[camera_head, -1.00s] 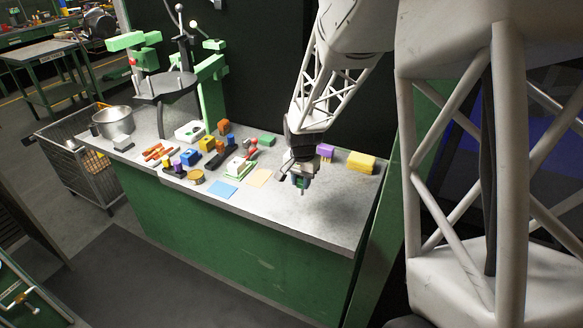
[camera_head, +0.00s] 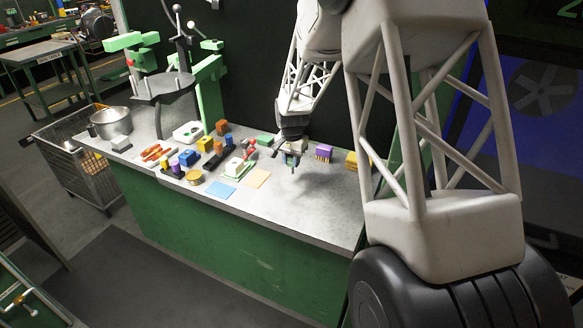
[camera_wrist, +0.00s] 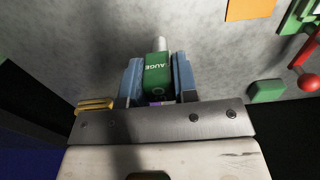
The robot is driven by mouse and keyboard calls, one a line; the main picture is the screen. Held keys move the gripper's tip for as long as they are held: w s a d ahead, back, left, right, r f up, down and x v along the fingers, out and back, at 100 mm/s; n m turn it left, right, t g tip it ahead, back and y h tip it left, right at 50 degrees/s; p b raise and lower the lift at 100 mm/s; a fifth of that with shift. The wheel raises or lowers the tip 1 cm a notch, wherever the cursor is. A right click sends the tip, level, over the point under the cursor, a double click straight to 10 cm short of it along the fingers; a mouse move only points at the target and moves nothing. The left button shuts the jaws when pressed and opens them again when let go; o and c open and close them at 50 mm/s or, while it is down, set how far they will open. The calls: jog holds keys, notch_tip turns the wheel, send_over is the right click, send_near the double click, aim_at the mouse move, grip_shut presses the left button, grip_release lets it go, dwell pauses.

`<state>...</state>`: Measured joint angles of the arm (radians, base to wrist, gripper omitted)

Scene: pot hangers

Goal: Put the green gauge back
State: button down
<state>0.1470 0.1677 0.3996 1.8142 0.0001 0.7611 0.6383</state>
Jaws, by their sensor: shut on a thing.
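My gripper (camera_head: 291,160) is above the right part of the grey bench top. It is shut on the green gauge (camera_wrist: 158,75), whose "AUGE" lettering shows between the two blue fingers in the wrist view. A pale rounded tip sticks out of the gauge's far end. In the head view the gauge is small and mostly hidden by the gripper. The gauge appears to be held above the bench, with a shadow on the surface below.
A purple block (camera_head: 323,152) and a yellow block (camera_head: 352,160) are right of my gripper. A green block (camera_head: 265,139) is behind left. Several coloured items crowd the left. The bench's front right is clear.

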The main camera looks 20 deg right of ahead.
jog(key=shift+w, duration=0.15)
jog(key=shift+f, duration=1.75)
jog(key=shift+f, duration=0.2)
jog(key=c, duration=0.9)
grip_release()
jog(key=shift+r, duration=0.2)
notch_tip(320, 180, up, 12)
